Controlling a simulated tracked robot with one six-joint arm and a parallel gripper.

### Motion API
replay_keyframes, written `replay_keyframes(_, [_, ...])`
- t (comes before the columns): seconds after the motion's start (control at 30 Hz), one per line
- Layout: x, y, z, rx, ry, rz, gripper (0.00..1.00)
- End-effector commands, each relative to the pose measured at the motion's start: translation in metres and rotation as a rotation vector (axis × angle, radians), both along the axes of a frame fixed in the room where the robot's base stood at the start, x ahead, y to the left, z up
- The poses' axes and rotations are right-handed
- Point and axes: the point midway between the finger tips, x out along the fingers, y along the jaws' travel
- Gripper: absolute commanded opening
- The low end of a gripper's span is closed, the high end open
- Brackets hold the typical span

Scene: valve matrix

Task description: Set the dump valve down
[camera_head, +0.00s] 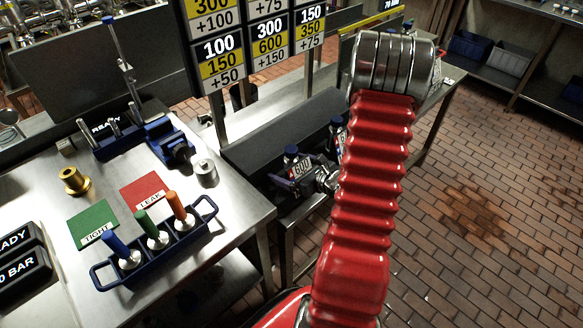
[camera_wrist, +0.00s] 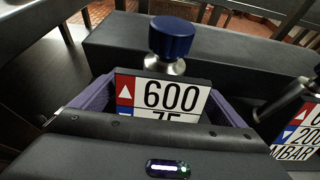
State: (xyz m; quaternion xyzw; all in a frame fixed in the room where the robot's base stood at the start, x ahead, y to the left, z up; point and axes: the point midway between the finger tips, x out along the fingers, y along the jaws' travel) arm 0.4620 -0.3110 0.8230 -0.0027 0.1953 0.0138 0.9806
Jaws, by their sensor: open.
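A valve with a round blue knob (camera_wrist: 171,38) on a metal neck and a white plate reading 600 (camera_wrist: 172,95) stands upright in the wrist view; I take it as the dump valve. In the head view it (camera_head: 291,160) stands on the dark lower bench. My gripper (camera_wrist: 165,105) is open, with a purple-blue finger on each side of the plate. Contact cannot be told. In the head view my gripper (camera_head: 322,181) is beside the valve, partly hidden by my red arm. The plate's lower line is partly hidden.
A second plated valve (camera_wrist: 299,135) stands close on the right, and in the head view (camera_head: 337,132) it is partly behind my arm. A steel table (camera_head: 232,200) at left holds a blue rack of colored handles (camera_head: 155,248) and a blue vise (camera_head: 170,143). A number board (camera_head: 255,40) hangs above.

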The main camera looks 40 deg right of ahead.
Motion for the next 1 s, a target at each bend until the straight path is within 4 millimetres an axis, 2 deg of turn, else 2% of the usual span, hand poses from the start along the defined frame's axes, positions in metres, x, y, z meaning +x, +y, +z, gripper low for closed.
replay_keyframes(0.13, [-0.004,-0.001,0.003,0.000,0.000,-0.001,0.94])
replay_keyframes(0.27, [-0.016,-0.002,0.008,-0.001,-0.001,-0.003,0.94])
replay_keyframes(0.8, [-0.086,-0.003,0.037,-0.001,0.000,-0.003,0.94])
replay_keyframes(1.0, [-0.105,-0.003,0.045,0.000,0.000,-0.001,0.94])
